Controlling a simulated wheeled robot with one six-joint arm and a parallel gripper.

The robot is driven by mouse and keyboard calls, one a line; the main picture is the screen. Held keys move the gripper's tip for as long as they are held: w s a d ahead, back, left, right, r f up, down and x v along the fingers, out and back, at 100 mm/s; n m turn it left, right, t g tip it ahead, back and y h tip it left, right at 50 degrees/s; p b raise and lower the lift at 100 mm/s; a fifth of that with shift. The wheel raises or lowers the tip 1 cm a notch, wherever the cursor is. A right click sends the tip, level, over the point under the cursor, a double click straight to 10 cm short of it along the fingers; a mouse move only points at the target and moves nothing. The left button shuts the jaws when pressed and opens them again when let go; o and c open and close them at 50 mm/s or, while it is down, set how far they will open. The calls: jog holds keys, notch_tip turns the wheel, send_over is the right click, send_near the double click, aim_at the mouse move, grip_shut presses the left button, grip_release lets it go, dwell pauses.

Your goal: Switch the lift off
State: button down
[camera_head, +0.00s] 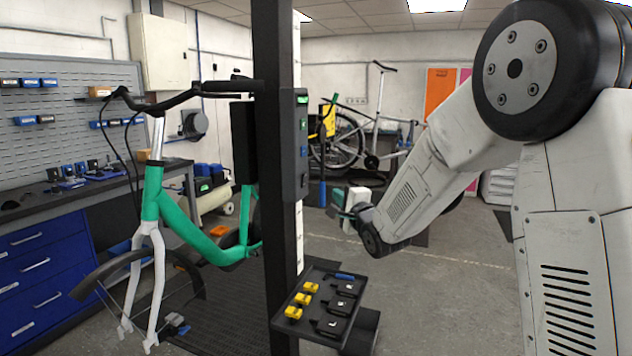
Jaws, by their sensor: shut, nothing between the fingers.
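The lift is a dark upright column (274,60) left of the picture's middle. A dark control box (292,150) is fixed to its right side, with a lit green display (302,100) at the top.
A green bike frame (190,232) hangs at the column's left. A black tray (312,338) with yellow and black parts juts out below my gripper. A blue workbench (40,258) stands at the left. Open floor (450,290) lies at the right.

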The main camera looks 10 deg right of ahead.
send_near(306, 176)
jog(key=w+d, duration=0.3)
jog(key=w, duration=0.1)
jog(key=shift+w+a+r, duration=0.15)
jog(key=shift+w+a, duration=0.4)
jog(key=shift+a, duration=0.3)
jog(key=shift+w+a+r, duration=0.15)
jog(key=shift+w+a, duration=0.35)
jog(key=shift+a, duration=0.4)
jog(key=shift+w+d, duration=0.1)
jog(key=shift+a, duration=0.35)
jog(key=s+d+r, duration=0.1)
jog(key=s+d, duration=0.4)
jog(key=s, duration=0.7)
jog(key=shift+r, duration=0.2)
